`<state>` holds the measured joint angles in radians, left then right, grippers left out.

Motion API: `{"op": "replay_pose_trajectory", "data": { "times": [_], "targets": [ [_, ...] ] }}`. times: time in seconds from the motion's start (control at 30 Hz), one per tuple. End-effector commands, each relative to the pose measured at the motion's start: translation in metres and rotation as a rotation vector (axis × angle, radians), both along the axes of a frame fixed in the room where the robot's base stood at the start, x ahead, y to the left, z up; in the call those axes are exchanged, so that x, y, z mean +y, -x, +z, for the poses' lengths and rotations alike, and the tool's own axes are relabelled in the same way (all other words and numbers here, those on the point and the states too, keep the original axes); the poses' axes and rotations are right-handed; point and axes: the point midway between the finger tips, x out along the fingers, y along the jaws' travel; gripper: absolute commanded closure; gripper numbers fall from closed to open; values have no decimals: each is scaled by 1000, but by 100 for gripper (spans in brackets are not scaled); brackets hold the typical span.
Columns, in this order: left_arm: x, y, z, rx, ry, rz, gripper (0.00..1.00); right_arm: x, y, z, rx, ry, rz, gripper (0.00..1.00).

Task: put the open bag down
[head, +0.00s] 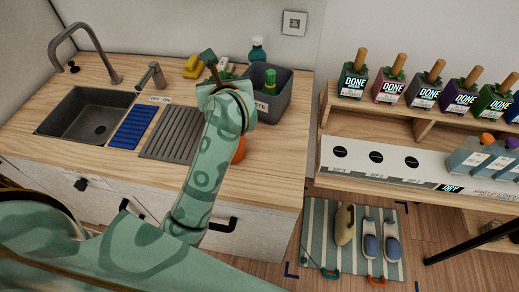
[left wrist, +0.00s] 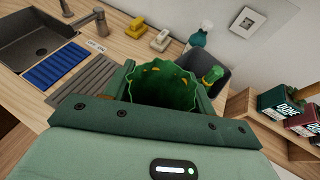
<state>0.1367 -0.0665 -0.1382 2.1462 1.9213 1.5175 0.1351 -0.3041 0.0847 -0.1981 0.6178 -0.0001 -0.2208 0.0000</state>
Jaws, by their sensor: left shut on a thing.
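My left gripper (head: 222,90) is over the back part of the wooden counter, in front of the grey bin. In the left wrist view it is shut on a dark green open bag (left wrist: 165,88) with a zigzag rim. The bag's mouth faces the camera and stands open, with small yellow patches near the rim. In the head view my wrist hides most of the bag, so I cannot tell whether its bottom touches the counter. My right gripper is not in view.
A grey bin (head: 289,95) holds a green-topped bottle; a teal spray bottle (head: 257,50) stands behind. Left are yellow blocks (head: 195,66), a ridged grey drainer (head: 172,138), a blue mat (head: 133,127) and the sink (head: 85,115). The counter's front right is mostly clear.

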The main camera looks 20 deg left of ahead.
Motion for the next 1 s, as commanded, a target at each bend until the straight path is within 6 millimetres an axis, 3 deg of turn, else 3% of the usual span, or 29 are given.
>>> {"op": "replay_pose_trajectory", "data": {
  "times": [0.1, 0.4, 0.53, 1.0],
  "targets": [
    [0, 1, -28, 7, -3, -11, 78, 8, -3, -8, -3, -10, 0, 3],
    [0, 1, -73, 7, -3, -11, 78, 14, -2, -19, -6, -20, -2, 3],
    [0, 1, -94, 5, -2, -10, 78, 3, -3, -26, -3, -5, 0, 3],
    [0, 1, -102, 2, -1, -12, 78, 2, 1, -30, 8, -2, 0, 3]
  ]
}}
